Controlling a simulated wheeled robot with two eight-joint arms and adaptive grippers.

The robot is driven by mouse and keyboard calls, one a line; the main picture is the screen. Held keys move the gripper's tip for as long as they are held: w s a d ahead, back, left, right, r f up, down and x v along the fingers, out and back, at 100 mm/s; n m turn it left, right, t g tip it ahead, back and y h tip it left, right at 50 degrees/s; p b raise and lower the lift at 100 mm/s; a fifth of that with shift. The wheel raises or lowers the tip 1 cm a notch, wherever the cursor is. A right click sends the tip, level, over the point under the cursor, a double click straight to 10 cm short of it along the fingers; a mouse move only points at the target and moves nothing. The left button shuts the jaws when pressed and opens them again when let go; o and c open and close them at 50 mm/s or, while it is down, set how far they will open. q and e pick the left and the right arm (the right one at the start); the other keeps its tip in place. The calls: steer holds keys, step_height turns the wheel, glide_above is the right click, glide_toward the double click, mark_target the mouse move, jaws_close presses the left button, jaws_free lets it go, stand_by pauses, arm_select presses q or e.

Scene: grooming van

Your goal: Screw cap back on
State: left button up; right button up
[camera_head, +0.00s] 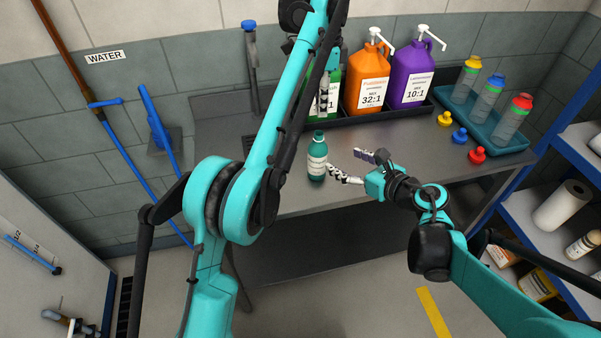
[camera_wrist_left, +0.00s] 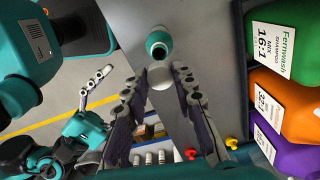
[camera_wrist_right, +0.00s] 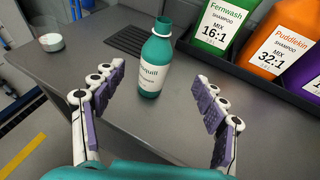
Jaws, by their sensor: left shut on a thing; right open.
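The green bottle (camera_head: 317,160) with a white label stands upright on the grey counter. It also shows in the right wrist view (camera_wrist_right: 151,75), its neck uncapped. My left gripper (camera_head: 323,98) is high above the counter, near the green jug. In the left wrist view its fingers (camera_wrist_left: 160,80) are shut on a pale round cap (camera_wrist_left: 161,77), apart from the bottle (camera_wrist_left: 159,44) and overlapping its lower edge in that picture. My right gripper (camera_head: 345,161) is open and empty. Its fingers (camera_wrist_right: 160,90) point at the bottle from the right, one each side of it in its wrist view.
Green (camera_wrist_right: 222,22), orange (camera_head: 367,80) and purple (camera_head: 411,78) jugs stand in a black tray behind. Yellow (camera_head: 445,118), blue (camera_head: 459,134) and red (camera_head: 477,154) small pieces lie right, beside a blue rack (camera_head: 513,144) of bottles. A round white container (camera_wrist_right: 48,42) is far left in the right wrist view.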

mark_target(324, 154)
arm_select(q)
steer(key=shift+s+a, duration=0.1)
steer(key=shift+a, duration=0.05)
arm_select(e)
steer(key=shift+s+a+f, duration=0.1)
steer(key=shift+f, duration=0.3)
steer(key=x, duration=1.2)
steer(key=shift+f, duration=0.1)
jaws_close()
arm_select(q)
steer(key=shift+f, duration=2.45)
